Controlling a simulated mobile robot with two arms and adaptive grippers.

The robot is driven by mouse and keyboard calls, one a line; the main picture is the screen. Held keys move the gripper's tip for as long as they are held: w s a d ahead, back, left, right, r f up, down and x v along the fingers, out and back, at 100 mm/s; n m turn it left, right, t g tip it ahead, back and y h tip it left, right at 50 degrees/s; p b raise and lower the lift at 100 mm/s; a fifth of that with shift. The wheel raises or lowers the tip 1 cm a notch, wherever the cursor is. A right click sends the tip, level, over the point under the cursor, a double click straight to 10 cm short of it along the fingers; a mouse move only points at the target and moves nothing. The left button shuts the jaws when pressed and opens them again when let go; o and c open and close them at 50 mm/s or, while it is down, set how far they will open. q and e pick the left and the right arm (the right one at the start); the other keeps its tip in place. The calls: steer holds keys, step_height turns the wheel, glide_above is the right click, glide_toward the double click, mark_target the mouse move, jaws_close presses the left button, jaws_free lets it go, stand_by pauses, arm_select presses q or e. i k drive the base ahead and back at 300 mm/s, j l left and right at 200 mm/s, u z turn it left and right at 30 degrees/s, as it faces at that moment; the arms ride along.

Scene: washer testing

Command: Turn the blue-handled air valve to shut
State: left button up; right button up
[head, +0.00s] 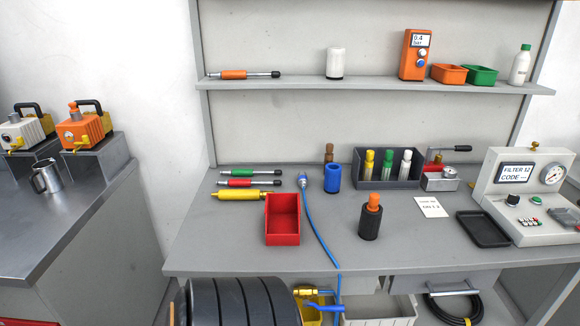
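A blue lever handle (322,307) shows at the bottom edge of the head view, below the front edge of the workbench. It points roughly sideways, slightly down to the right. A brass fitting (305,292), which seems to be the valve's body, is just above it. A blue hose (318,228) comes down over the bench top and continues below the edge, passing close to the handle's right end. Whether the valve is open or shut cannot be told from here. Neither of my grippers is in view.
Below the bench are a white bin (380,311) and a coiled black hose (455,305). On the workbench (330,258) are a red bin (283,220) and an orange-topped black cylinder (371,220).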

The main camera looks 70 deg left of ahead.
mark_target(340, 308)
steer(key=u, duration=1.9)
